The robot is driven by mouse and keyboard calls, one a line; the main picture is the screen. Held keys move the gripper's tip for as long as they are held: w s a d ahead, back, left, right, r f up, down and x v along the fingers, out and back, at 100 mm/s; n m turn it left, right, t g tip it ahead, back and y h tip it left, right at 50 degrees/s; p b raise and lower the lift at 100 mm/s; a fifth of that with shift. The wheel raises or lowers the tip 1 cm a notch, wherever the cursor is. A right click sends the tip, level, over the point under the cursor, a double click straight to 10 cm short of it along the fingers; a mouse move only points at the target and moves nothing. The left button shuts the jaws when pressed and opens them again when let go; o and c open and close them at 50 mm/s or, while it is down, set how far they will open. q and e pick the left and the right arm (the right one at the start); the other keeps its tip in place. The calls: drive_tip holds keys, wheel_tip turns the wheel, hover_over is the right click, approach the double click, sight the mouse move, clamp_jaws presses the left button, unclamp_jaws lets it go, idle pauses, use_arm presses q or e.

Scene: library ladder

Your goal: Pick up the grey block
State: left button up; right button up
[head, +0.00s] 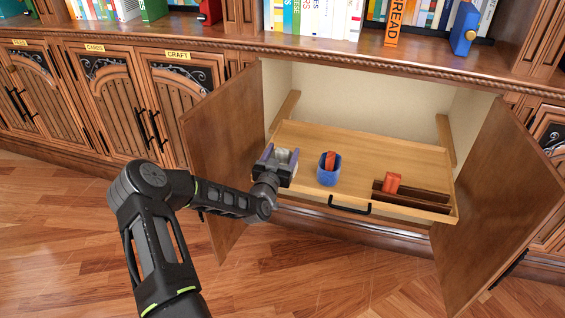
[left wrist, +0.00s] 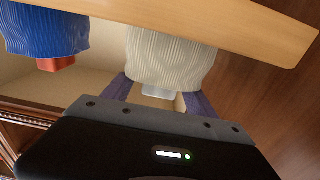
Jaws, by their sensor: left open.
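The grey block (left wrist: 160,91) pokes out of a cream ribbed cup (left wrist: 168,58) in the left wrist view; most of it is hidden inside the cup. My left gripper (left wrist: 158,95) is open, with one purple finger on each side of the block's exposed end; I see no clear contact. In the head view the left gripper (head: 279,158) is over the left part of the pulled-out drawer (head: 380,157) and largely covers the cup and block. My right gripper is in neither view.
A blue ribbed cup (head: 327,176) with a red block (head: 331,160) stands just right of the gripper. Farther right, another red block (head: 392,182) sits at a dark brown rack (head: 415,198). Open cabinet doors (head: 226,150) flank the drawer.

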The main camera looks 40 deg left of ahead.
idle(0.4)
use_arm(q)
clamp_jaws()
idle(0.6)
drive_tip(key=shift+r, duration=0.15)
wheel_tip(320, 180, up, 10)
drive_tip(key=p, duration=0.2)
drive_tip(key=shift+p, duration=0.4)
